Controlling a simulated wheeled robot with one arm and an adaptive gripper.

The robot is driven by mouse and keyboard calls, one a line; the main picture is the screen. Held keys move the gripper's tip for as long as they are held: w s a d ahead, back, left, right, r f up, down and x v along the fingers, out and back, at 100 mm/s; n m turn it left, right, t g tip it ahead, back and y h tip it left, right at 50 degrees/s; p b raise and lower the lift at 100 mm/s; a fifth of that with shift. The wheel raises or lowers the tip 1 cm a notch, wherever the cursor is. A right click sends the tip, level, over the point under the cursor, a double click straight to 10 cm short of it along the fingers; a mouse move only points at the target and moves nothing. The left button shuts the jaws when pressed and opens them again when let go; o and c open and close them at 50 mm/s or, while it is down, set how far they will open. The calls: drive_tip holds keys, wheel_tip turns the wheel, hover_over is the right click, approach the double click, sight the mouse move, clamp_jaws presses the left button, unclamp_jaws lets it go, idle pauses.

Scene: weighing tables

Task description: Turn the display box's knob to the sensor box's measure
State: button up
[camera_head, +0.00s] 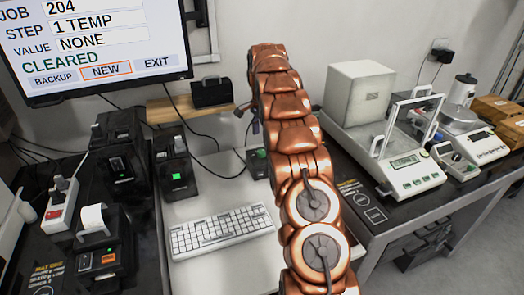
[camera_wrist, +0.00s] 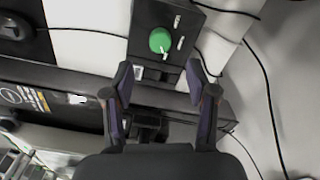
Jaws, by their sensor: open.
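In the wrist view, a black box (camera_wrist: 148,17) carries a round green knob or button (camera_wrist: 160,40) with small white marks beside it. I cannot read any value on it. My gripper (camera_wrist: 160,74) is open and empty, its two dark fingers spread just below this box in the picture, apart from the green part. In the head view, a small black box with a green patch (camera_head: 257,162) shows partly behind my copper arm; it may be the same box. The monitor (camera_head: 95,45) reads JOB 204, STEP 1 TEMP, VALUE NONE, CLEARED. I cannot tell which box is the sensor box.
A white keyboard (camera_head: 222,232) lies on the pale desk. Black devices (camera_head: 175,165) and a label printer (camera_head: 100,250) stand at left. A black case (camera_head: 212,92) sits on a wooden shelf. A balance (camera_head: 415,178) stands at right. Cables (camera_wrist: 265,90) run beside the box.

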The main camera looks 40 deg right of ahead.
sight(262, 151)
drive_tip(key=shift+f+p, duration=0.7)
drive_tip(key=shift+f, duration=3.1)
drive_tip(key=shift+c, duration=0.2)
clamp_jaws()
